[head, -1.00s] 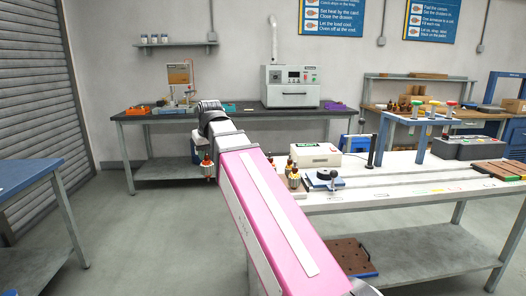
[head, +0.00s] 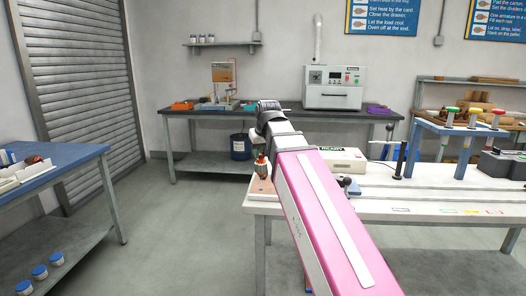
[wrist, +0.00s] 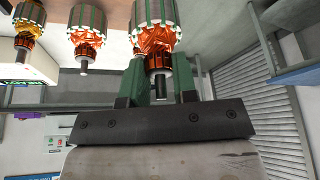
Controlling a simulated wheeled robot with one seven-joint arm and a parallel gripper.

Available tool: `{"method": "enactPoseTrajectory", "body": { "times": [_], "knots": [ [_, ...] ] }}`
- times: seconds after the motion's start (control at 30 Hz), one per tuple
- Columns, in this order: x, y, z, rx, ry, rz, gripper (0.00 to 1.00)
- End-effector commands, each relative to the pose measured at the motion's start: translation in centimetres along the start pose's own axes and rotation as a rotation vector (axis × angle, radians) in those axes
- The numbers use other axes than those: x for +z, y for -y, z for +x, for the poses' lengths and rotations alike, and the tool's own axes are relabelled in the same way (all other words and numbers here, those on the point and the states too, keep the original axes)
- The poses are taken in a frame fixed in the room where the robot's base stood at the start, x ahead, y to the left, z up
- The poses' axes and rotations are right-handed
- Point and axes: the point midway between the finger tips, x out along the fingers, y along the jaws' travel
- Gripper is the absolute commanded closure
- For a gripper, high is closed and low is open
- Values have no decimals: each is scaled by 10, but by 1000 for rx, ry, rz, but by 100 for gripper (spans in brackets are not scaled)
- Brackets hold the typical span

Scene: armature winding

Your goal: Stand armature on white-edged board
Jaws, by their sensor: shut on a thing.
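I cannot make out with certainty which surface is the white-edged board. My pink arm hides part of the white bench.
A blue table (head: 55,165) at the left bears a white tray (head: 27,174) with dark and copper-coloured parts. A white bench (head: 430,205) stands at the right, with a white box (head: 341,160) on it. A dark bench (head: 225,110) is behind. Floor between is clear.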

Motion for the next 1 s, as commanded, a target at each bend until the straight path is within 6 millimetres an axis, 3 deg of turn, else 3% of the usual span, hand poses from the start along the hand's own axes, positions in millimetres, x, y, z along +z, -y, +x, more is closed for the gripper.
{"method": "enactPoseTrajectory", "body": {
  "times": [0.57,1.0],
  "knots": [
    [14,0,32,0,1,0,100],
    [14,0,35,0,0,0,100]
  ]
}}
